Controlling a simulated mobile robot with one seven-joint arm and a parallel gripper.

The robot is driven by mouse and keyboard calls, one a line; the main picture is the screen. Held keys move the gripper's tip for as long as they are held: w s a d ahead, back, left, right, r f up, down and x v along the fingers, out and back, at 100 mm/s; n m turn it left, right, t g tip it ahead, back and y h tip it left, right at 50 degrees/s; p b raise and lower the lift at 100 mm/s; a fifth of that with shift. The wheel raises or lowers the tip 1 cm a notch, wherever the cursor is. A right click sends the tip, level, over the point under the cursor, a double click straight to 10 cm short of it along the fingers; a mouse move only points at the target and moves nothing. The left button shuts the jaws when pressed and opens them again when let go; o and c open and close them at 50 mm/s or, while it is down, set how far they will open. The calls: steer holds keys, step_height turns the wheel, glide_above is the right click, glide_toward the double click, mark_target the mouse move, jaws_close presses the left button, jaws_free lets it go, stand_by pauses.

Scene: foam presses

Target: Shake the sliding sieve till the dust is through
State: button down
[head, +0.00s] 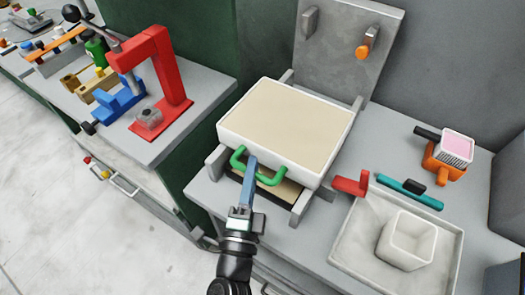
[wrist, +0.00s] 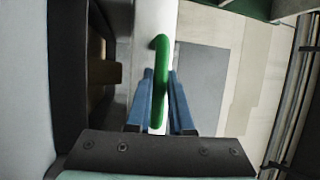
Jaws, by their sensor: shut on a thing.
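The sliding sieve (head: 287,122) is a white square frame filled with a flat beige layer, lying between grey rails on the bench. A green handle (head: 257,167) sticks out from its front side. My gripper (head: 250,166) has its blue fingers shut on this handle. In the wrist view the green handle (wrist: 159,75) stands between the two blue fingers of my gripper (wrist: 161,100). A beige surface (head: 279,192) shows below the sieve's front edge. I cannot tell whether dust lies on it.
A grey tray (head: 345,254) with a white square bowl (head: 407,240) stands to the right. A red block (head: 350,184) and a teal tool (head: 408,192) lie behind it. A red press (head: 160,80) stands on the left bench. A grey upright panel (head: 343,50) rises behind the sieve.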

steer(key=c, duration=0.8)
jaws_free()
steer(key=b+v, duration=0.2)
steer(key=v, duration=1.1)
steer(key=shift+b, duration=0.3)
steer(key=shift+w+f, duration=0.1)
steer(key=shift+f, duration=0.05)
